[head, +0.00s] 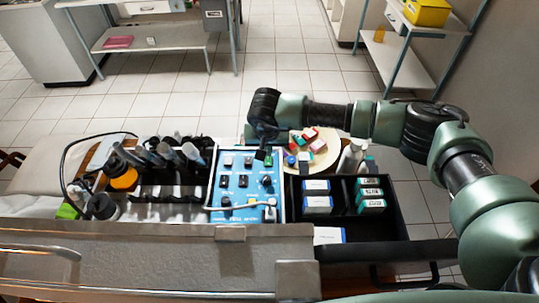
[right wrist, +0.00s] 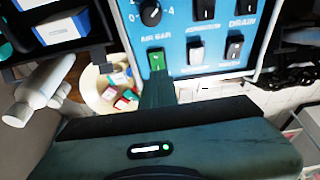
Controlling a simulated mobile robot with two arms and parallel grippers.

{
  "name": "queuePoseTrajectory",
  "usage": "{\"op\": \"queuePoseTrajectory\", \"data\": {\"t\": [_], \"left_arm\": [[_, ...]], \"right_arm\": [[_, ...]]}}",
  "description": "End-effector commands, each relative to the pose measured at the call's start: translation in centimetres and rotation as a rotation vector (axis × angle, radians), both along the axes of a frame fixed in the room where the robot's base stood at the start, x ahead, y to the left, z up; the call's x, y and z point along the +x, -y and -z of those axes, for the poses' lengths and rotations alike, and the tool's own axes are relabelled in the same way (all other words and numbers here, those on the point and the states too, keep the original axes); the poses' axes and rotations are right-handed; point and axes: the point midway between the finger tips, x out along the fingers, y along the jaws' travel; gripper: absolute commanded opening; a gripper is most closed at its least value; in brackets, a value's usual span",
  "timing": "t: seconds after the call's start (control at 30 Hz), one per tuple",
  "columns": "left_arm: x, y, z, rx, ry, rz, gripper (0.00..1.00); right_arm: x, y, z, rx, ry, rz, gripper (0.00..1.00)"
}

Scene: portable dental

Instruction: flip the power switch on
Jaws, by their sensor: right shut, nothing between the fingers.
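The blue control panel (head: 232,185) stands in the middle of the bench in the head view and fills the top of the right wrist view (right wrist: 205,55). It carries several black rocker switches, knobs and one green rocker switch (right wrist: 156,60), which also shows in the head view (head: 268,161). Which label belongs to the green switch I cannot tell for sure. My right gripper (head: 264,153) is shut and empty, its fingertips (right wrist: 157,82) just at the lower edge of the green switch. Whether they touch it I cannot tell. My left gripper is not in view.
A black tray (head: 345,225) with small boxes lies right of the panel. A round cream dish (head: 325,160) with small coloured boxes stands behind it, white bottles (head: 350,157) beside it. Dental handpieces (head: 170,165) and an orange-topped container (head: 124,178) crowd the left.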

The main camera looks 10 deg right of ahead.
Motion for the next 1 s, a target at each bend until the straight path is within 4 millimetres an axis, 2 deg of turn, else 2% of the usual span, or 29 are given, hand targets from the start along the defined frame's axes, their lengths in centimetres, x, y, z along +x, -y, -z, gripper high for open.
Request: {"op": "queuePoseTrajectory", "data": {"t": [0.1,0.3,0.4,0.6,1.0], "left_arm": [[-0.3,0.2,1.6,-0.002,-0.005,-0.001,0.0],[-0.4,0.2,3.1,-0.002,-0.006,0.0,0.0],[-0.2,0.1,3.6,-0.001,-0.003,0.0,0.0],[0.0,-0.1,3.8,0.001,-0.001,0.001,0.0],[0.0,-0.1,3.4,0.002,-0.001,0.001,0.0]], "right_arm": [[-0.7,-0.1,-2.5,0.001,0.007,-0.002,0.0],[-2.0,-0.5,-6.6,0.002,0.006,-0.001,0.0],[-2.5,-0.6,-8.1,0.001,0.005,0.0,0.0],[-3.0,-0.7,-9.5,0.001,0.003,0.001,0.0],[-2.9,-0.7,-9.8,0.001,0.002,0.008,0.0]]}}
